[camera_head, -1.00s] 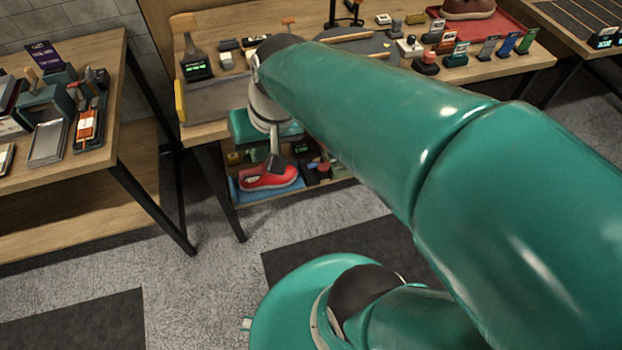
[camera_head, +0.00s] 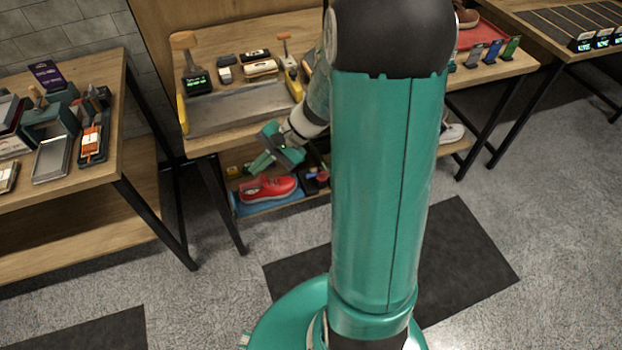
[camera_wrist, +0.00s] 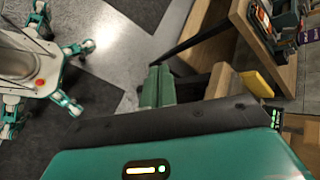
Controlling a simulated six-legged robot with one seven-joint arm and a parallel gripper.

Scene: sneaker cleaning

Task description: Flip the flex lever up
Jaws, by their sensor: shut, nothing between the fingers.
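I cannot tell for sure which part is the flex lever. A wooden-topped upright handle (camera_head: 184,42) stands beside a small green-lit display (camera_head: 197,82) at the back left of the middle bench in the head view. My gripper (camera_head: 256,164) is shut and empty, in front of that bench's edge and just above the red shoe (camera_head: 268,188) on the lower shelf. In the wrist view its two green fingers (camera_wrist: 158,72) lie together, with nothing between them. The handle is not clearly visible in the wrist view.
A grey plate (camera_head: 235,108) with yellow end pieces lies on the middle bench (camera_head: 215,143). A left table (camera_head: 60,190) holds several tools and trays. My arm hides the bench's centre. Open floor (camera_head: 215,285) lies in front.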

